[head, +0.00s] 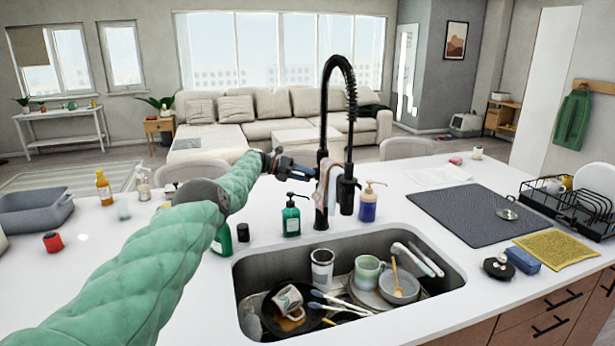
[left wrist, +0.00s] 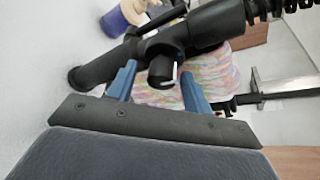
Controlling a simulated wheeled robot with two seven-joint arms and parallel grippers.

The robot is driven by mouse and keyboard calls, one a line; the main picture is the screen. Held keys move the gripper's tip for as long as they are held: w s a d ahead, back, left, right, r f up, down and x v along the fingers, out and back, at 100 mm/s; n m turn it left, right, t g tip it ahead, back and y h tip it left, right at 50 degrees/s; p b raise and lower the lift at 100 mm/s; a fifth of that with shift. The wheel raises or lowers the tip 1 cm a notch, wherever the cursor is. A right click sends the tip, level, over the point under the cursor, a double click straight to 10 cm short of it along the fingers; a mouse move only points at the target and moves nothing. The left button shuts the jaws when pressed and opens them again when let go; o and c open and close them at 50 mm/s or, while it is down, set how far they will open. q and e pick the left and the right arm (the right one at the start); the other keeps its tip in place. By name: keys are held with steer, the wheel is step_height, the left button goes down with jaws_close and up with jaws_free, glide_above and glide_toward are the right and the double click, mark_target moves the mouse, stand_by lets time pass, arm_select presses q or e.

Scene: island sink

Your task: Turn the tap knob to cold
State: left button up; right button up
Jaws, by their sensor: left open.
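The black tap (head: 326,110) stands behind the sink, with a tall arched spring neck. My left gripper (head: 306,172) reaches in from the left beside the tap's upright. In the left wrist view my left gripper (left wrist: 158,84) is open, with one blue finger on each side of a short dark knob (left wrist: 163,70) on the tap body (left wrist: 185,35). I cannot tell whether the fingers touch the knob. A pale marking shows on the knob. In the head view the gripper hides the knob. My right gripper is not in view.
A patterned cloth (head: 328,186) hangs at the tap. A green soap bottle (head: 291,216) and a blue-purple one (head: 368,204) flank the tap. The sink (head: 250,270) holds dishes. A dark mat (head: 470,212) and black rack (head: 570,205) are at right.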

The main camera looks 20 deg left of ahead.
arm_select(q)
steer(key=p+v, duration=0.1)
steer(key=v, duration=0.5)
steer(key=shift+a, duration=0.3)
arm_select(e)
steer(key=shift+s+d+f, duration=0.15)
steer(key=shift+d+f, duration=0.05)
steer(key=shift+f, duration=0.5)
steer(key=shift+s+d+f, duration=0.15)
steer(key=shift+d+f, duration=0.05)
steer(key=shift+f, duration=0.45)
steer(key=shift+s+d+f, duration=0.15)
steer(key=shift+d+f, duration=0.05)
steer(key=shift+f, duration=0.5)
arm_select(q)
steer(key=shift+s+r, duration=0.1)
steer(key=shift+r, duration=0.05)
